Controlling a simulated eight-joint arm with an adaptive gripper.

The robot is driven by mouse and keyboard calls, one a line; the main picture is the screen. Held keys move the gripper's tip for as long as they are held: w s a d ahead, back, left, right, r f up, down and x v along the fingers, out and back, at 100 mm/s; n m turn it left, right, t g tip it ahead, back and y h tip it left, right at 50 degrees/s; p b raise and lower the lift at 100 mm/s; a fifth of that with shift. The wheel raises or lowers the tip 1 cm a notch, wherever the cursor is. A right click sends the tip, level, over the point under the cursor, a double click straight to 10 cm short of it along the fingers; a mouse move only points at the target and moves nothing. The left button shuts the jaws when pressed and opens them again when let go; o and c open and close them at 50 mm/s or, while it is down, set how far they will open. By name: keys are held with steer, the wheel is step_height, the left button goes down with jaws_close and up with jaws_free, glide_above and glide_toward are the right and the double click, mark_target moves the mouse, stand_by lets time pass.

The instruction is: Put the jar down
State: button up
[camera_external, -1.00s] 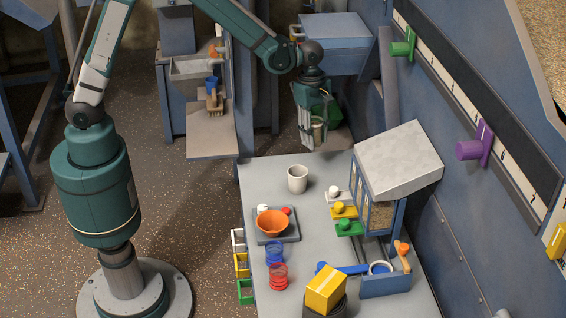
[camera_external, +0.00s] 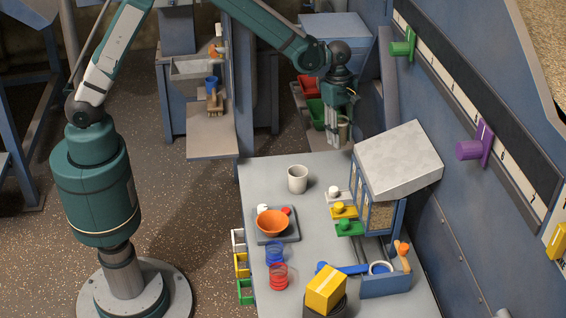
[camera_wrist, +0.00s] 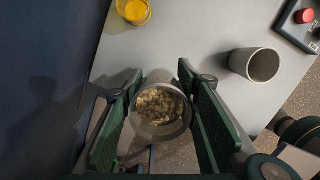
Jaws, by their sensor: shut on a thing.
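The jar (camera_external: 343,130) is a small clear grey container with pale brown grainy contents. In the wrist view the jar (camera_wrist: 160,108) sits upright between the green fingers, seen from above with its mouth open. My gripper (camera_external: 338,128) is shut on the jar, near the far right edge of the grey table (camera_external: 270,180). In the wrist view my gripper (camera_wrist: 158,100) has a finger on each side of the jar. The jar appears held above the table's level; the exact height cannot be told.
A white cup (camera_external: 297,179) stands on the table, left of the jar. A grey-topped dispenser box (camera_external: 397,158) is close on the right. An orange bowl (camera_external: 272,223) sits on a scale nearer the front. The far table strip between cup and dispenser is clear.

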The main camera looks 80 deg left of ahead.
glide_above(342, 169)
steer(key=shift+s+a+f+b, duration=0.15)
steer(key=shift+f+b, duration=0.1)
steer(key=shift+f, duration=1.3)
steer(key=shift+s+a+f+b, duration=0.1)
steer(key=shift+f+b, duration=0.1)
steer(key=shift+f, duration=1.35)
steer(key=shift+f, duration=0.1)
steer(key=shift+f, duration=1.75)
steer(key=shift+f+b, duration=0.15)
steer(key=shift+b, duration=0.25)
steer(key=o, duration=0.9)
steer(key=shift+w, duration=0.1)
steer(key=shift+o, duration=0.2)
steer(key=r, duration=0.4)
steer(key=a+r+p, duration=0.1)
steer(key=r, duration=0.7)
steer(key=shift+s+a+r+p, duration=0.1)
steer(key=shift+s+a+p, duration=0.25)
steer(key=shift+s+p, duration=0.05)
